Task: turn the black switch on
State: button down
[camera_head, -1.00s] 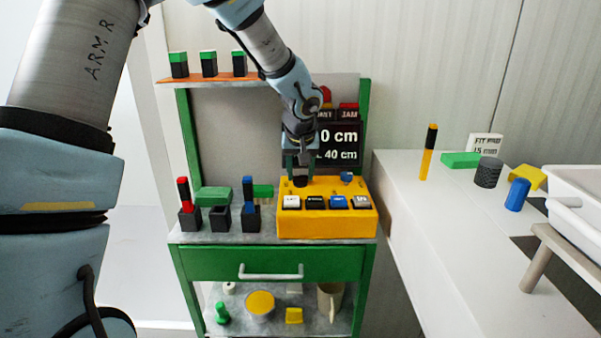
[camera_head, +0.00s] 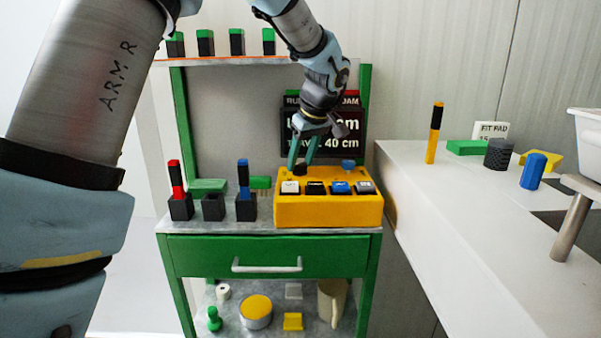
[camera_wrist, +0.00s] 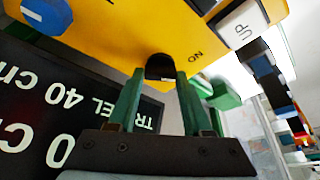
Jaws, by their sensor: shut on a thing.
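The black switch (camera_head: 300,169) is a small dark knob on top of the yellow control box (camera_head: 330,211), at its back left. In the wrist view the black switch (camera_wrist: 160,68) sits between my green fingertips, with the printed word ON beside it. My gripper (camera_head: 300,164) reaches down from the upper right with its fingers slanted, and is shut on the switch. In the wrist view my gripper (camera_wrist: 161,78) has one finger on each side of the knob. The fingers partly hide the switch in the head view.
A blue knob (camera_head: 348,164) stands on the box right of the switch. White, black, blue and grey buttons, including a white UP button (camera_wrist: 241,31), line its front. A black display (camera_head: 340,133) stands close behind. Black holders (camera_head: 181,207) stand left of the box.

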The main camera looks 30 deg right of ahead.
jog(key=n+y, duration=0.1)
jog(key=n, duration=0.2)
jog(key=shift+d, duration=0.15)
jog(key=shift+w+n+g+y, duration=0.1)
jog(key=shift+n+g+y, duration=0.3)
jog(key=shift+n, duration=0.5)
jog(key=shift+c, duration=1.6)
grip_release()
jog(key=v, duration=1)
jog(key=shift+r+b, duration=0.4)
jog(key=shift+b, duration=0.05)
